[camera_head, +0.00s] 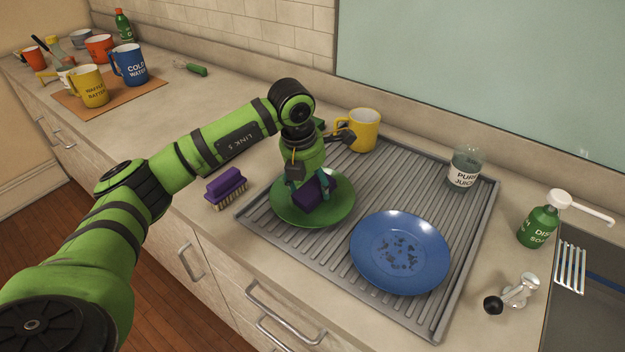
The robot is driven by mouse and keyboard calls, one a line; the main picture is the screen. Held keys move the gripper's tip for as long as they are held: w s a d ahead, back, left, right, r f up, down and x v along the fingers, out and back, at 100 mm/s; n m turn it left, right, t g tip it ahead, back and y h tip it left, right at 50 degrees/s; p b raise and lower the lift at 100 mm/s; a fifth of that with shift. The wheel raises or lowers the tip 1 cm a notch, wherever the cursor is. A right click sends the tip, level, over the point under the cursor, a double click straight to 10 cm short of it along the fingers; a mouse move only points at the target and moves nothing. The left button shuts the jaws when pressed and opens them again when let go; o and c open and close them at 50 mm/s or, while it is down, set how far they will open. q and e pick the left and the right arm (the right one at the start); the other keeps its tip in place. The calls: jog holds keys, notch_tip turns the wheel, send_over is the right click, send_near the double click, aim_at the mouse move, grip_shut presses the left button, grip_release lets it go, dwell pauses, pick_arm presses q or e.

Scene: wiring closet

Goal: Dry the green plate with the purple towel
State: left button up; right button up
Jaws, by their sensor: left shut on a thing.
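The green plate (339,208) lies at the left end of the grey ridged drying rack, partly hidden by my left gripper. My left gripper (314,192) points down over the plate and is shut on a folded purple towel (316,193). The towel is at the plate's middle and looks to be against its surface, though the exact contact is hidden. My right gripper is not in the picture.
A blue plate (385,275) with dark specks, a yellow mug (363,131) and a juice jar (464,168) stand on the rack (435,318). A purple brush (226,188) lies left of it. A green soap bottle (538,227) and sink are at right. Mugs stand far left.

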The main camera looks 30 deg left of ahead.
pick_arm(q)
jog(key=shift+w+d+p+v, duration=0.1)
jog(key=shift+w+p+v, duration=0.15)
jog(key=shift+p+v, duration=0.85)
jog(key=shift+w+d+p+v, duration=0.1)
jog(key=shift+w+p+v, duration=0.4)
jog(key=shift+v, duration=1)
jog(key=shift+w+p+v, duration=0.1)
jog(key=shift+p+v, duration=0.95)
jog(key=shift+v, duration=0.25)
jog(key=shift+r, duration=0.2)
